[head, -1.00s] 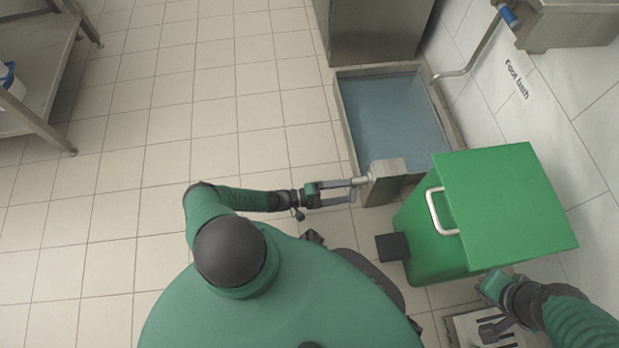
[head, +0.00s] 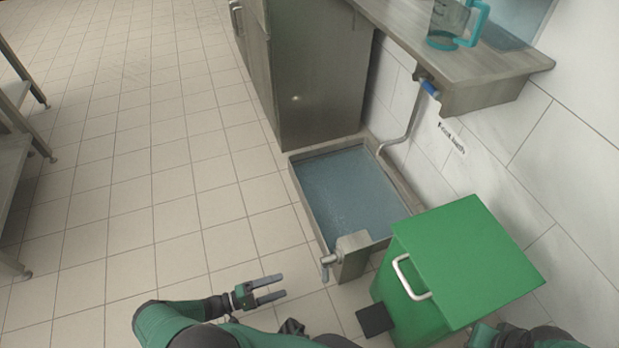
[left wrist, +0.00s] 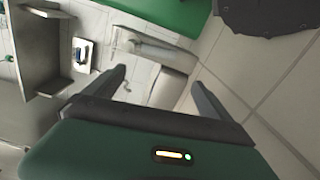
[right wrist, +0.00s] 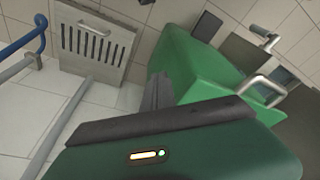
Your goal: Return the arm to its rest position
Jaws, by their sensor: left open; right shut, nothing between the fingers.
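My left gripper (head: 268,290) is in the lower middle of the head view, above the tiled floor. It is open and empty, with its two fingers apart. In the left wrist view its open fingers (left wrist: 160,88) also show. My right arm is at the lower right edge of the head view, beside the green bin (head: 465,260); its fingers are out of frame there. In the right wrist view the right gripper's fingers (right wrist: 157,92) are together and hold nothing, with the green bin beyond them.
A foot bath (head: 350,190) with blue water has a lever valve (head: 328,262) at its near corner. The bin has a black pedal (head: 375,319). A counter with a teal-handled jug (head: 452,25) is at upper right. A floor grate (right wrist: 88,42) shows.

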